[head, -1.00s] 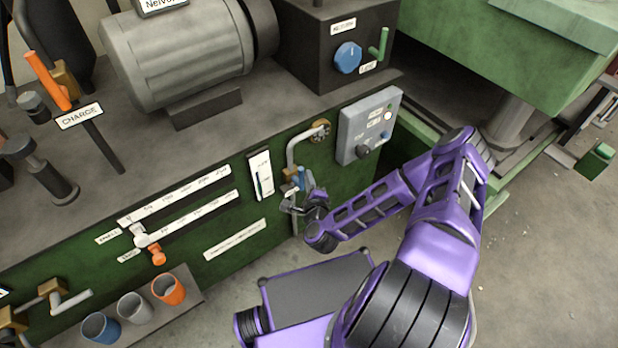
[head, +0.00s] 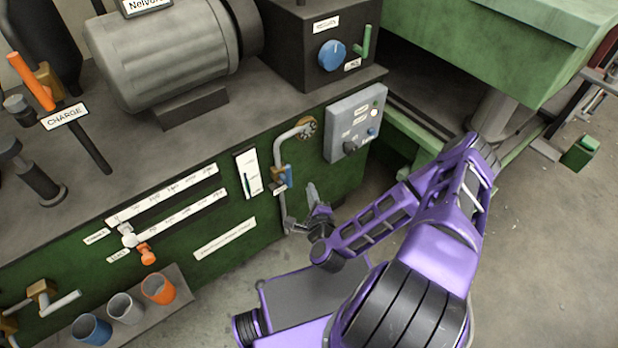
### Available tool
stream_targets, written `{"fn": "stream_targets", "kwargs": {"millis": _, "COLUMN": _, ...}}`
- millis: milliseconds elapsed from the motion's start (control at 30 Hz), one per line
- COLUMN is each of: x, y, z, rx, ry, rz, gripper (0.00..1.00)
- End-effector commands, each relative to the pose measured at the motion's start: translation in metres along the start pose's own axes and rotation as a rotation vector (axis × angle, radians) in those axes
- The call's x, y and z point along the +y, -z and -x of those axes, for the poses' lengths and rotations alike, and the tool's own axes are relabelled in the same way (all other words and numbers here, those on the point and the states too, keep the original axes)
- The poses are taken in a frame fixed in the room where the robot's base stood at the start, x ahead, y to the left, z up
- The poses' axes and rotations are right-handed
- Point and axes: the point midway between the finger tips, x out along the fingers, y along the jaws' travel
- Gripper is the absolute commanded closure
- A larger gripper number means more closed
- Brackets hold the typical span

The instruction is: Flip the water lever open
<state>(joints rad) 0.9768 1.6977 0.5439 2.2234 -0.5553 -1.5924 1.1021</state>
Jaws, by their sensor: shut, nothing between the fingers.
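The water lever appears to be the small blue handle (head: 288,175) at the brass valve (head: 276,171) on the grey pipe (head: 277,148), on the front of the green machine. A small tag below the valve is too small to read. My gripper (head: 311,192) is to the right of the handle and a little lower, apart from it in the picture. Its fingers are shut and empty and point up. The depth between the fingers and the handle is hard to judge.
A grey control box (head: 354,122) is mounted right of the pipe. A white gauge plate (head: 248,173) is on its left. An orange lever (head: 30,80) stands by the CHARGE sign (head: 64,116). Several cups sit on a low shelf (head: 185,285).

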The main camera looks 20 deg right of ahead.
Motion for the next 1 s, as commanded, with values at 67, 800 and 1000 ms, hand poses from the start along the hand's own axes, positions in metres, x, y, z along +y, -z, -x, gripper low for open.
{"fn": "stream_targets", "kwargs": {"millis": 67, "x": 0.003, "y": 0.001, "z": 0.010, "rx": 0.000, "ry": 0.000, "rz": 0.000, "gripper": 1.00}}
{"fn": "stream_targets", "kwargs": {"millis": 800, "x": 0.005, "y": 0.001, "z": 0.021, "rx": -0.001, "ry": 0.001, "rz": 0.004, "gripper": 1.00}}
{"fn": "stream_targets", "kwargs": {"millis": 1000, "x": 0.013, "y": 0.008, "z": 0.011, "rx": -0.061, "ry": -0.075, "rz": 0.224, "gripper": 1.00}}
